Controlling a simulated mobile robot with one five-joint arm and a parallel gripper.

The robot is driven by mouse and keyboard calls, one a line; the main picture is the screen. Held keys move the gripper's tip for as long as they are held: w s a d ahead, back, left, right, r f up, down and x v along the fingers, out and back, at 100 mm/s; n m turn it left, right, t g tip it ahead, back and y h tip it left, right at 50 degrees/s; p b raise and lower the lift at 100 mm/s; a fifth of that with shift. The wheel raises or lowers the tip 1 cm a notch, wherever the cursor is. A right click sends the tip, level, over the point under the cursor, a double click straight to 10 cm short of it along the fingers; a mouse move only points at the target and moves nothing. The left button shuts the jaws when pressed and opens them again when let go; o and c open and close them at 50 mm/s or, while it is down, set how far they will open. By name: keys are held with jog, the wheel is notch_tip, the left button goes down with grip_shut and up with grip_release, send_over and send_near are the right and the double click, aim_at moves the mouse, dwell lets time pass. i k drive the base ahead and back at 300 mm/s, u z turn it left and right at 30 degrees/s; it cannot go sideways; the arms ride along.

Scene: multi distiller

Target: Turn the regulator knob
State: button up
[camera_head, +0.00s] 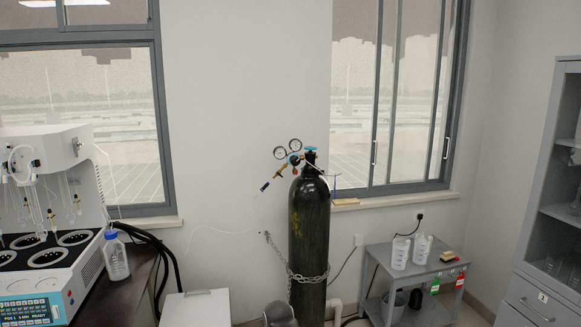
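The regulator (296,159) sits at the top of a tall black gas cylinder (310,225) in the middle of the view. It has two round gauges (280,153), brass-coloured fittings and small blue parts (294,161). One of these blue parts may be the regulator knob, but they are too small to tell apart surely. My gripper is not in view, and nothing is seen touching the regulator.
A chain (307,279) holds the upright cylinder near the wall. A grey cart (416,270) with beakers stands to its right, a cabinet (550,220) farther right. A multi-position distiller (45,215) and a blue-capped bottle (117,258) stand left. A white box (196,308) is below.

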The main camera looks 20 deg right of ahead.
aim_at(295, 161)
jog(key=u, duration=0.5)
jog(key=i, duration=1.25)
jog(key=u, duration=0.55)
